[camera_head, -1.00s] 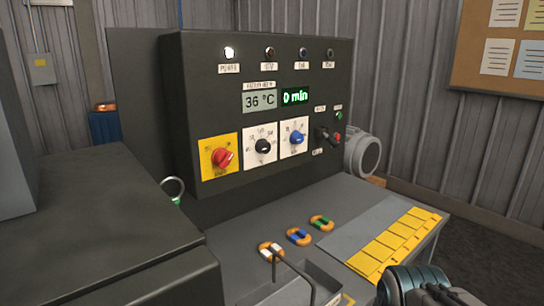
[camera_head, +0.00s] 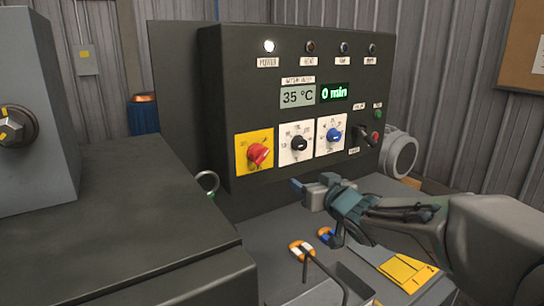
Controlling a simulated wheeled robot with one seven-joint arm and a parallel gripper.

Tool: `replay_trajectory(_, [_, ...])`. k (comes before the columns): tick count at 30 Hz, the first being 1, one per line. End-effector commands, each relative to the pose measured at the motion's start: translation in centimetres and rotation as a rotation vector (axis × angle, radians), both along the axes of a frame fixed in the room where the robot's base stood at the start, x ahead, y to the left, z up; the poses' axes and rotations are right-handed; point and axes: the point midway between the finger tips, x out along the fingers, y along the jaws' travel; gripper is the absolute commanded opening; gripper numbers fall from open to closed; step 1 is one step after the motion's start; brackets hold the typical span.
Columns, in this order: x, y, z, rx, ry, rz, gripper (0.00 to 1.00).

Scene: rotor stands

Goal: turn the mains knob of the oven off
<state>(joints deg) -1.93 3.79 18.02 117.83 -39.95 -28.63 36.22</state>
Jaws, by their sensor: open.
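The mains knob (camera_head: 258,153) is red and sits on a yellow plate (camera_head: 242,158) at the left of the dark oven control panel (camera_head: 225,90). Its pointer end tilts up to the right. The lamp above the POWER label (camera_head: 269,46) glows white. The display (camera_head: 298,97) reads 35 °C and the green one (camera_head: 335,92) reads 0 min. My gripper (camera_head: 304,191) is in front of the panel, below and right of the red knob, with its fingers pointing left. It is open, empty and apart from the knob.
A black knob (camera_head: 299,144) and a blue knob (camera_head: 334,134) sit right of the red one. A ring handle (camera_head: 208,182) stands at the panel's lower left. Orange rings (camera_head: 301,250) lie on the bench below my gripper. A dark cabinet top (camera_head: 110,220) fills the left.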

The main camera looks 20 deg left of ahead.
Motion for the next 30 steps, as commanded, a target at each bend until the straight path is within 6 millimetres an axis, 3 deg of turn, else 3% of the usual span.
replay_trajectory(3, [-0.2, 3.1, 1.2, 0.079, -0.042, 0.117, 0.64])
replay_trajectory(11, [-0.2, 5.6, 2.0, 0.134, -0.068, 0.199, 0.64])
replay_trajectory(30, [6.6, 13.6, 2.0, 0.131, -0.065, 0.196, 0.64])
